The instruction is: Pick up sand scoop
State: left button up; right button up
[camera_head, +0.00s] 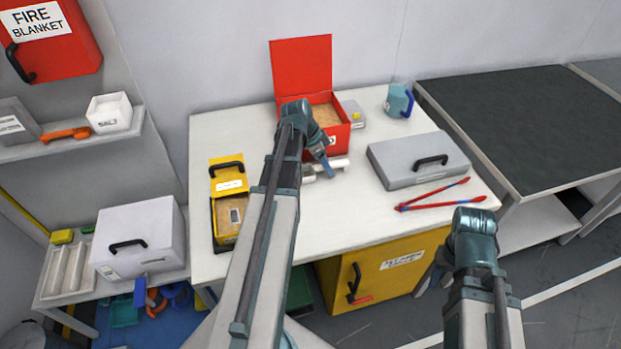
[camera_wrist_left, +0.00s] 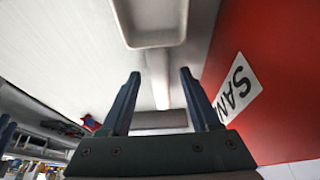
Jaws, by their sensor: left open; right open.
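The sand scoop (camera_head: 340,163) is pale grey and lies on the white table, in front of the red sand box (camera_head: 352,128). My left gripper (camera_head: 325,168) is over it and partly hides it. In the left wrist view, the scoop's shallow pan (camera_wrist_left: 150,40) is at the top and its narrow handle (camera_wrist_left: 159,92) runs down between the two open fingers, apart from both. My left gripper (camera_wrist_left: 158,74) is open and holds nothing. My right gripper (camera_head: 428,280) hangs low in front of the yellow cabinet, its fingers small and hard to see.
The red box's side with its label (camera_wrist_left: 238,88) stands close to the right finger. A yellow box (camera_head: 228,185) stands left of my left arm. A grey case (camera_head: 418,160), red-blue tongs (camera_head: 432,194) and a blue jug (camera_head: 398,100) are to the right. The table front is mostly clear.

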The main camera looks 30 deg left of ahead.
pick_arm(q)
jog(key=shift+w+f, duration=0.15)
jog(key=shift+f, duration=0.4)
jog(key=shift+d+r, duration=0.1)
pick_arm(e)
jog(key=shift+f, duration=0.4)
pick_arm(q)
jog(key=shift+c, duration=0.3)
grip_shut()
jog(key=shift+r, duration=0.15)
pick_arm(e)
jog(key=shift+r, duration=0.1)
